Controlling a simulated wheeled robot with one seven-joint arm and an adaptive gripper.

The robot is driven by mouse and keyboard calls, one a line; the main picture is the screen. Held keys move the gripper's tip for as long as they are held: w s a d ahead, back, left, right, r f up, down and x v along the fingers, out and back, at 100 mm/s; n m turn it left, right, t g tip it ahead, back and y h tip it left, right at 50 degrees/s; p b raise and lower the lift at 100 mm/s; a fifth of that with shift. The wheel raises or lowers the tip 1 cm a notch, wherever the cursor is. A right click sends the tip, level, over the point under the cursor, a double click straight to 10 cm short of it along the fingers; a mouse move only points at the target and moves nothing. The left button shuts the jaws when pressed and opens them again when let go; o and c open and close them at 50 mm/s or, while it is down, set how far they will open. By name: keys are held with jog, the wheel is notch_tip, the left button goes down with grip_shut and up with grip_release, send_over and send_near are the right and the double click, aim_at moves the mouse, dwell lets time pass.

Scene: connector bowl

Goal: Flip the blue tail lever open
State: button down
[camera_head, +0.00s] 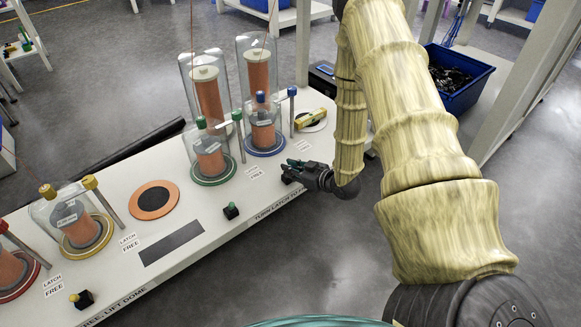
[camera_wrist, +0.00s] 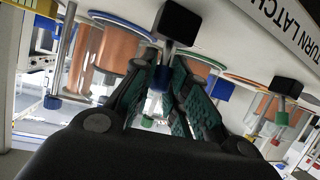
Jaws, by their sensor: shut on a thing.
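The blue tail lever's black block (camera_wrist: 178,22) shows at the top of the wrist view, in front of the blue-ringed dome station (camera_head: 265,145). My gripper (camera_head: 296,166) is at this block, at the bench's front edge. In the wrist view, my fingers (camera_wrist: 165,76) close in just below the block, around the lever's stem. Most of the lever is hidden by the fingers, and I cannot tell its exact angle. A small blue piece (camera_wrist: 147,122) shows between the fingers; I cannot tell whether it belongs to the lever.
The green lever (camera_head: 231,211) stands along the same edge, and the yellow lever (camera_head: 82,298) is farther left. Glass domes and upright posts (camera_head: 291,115) stand behind my gripper. A blue bin (camera_head: 462,88) is at the right. The dark plate's surface (camera_head: 170,244) is clear.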

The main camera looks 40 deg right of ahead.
jog(key=shift+s+d+f+t, duration=0.1)
jog(key=shift+s+d+t, duration=0.05)
jog(key=shift+t, duration=0.15)
jog(key=c, duration=1.4)
grip_release()
jog(key=v, duration=1.2)
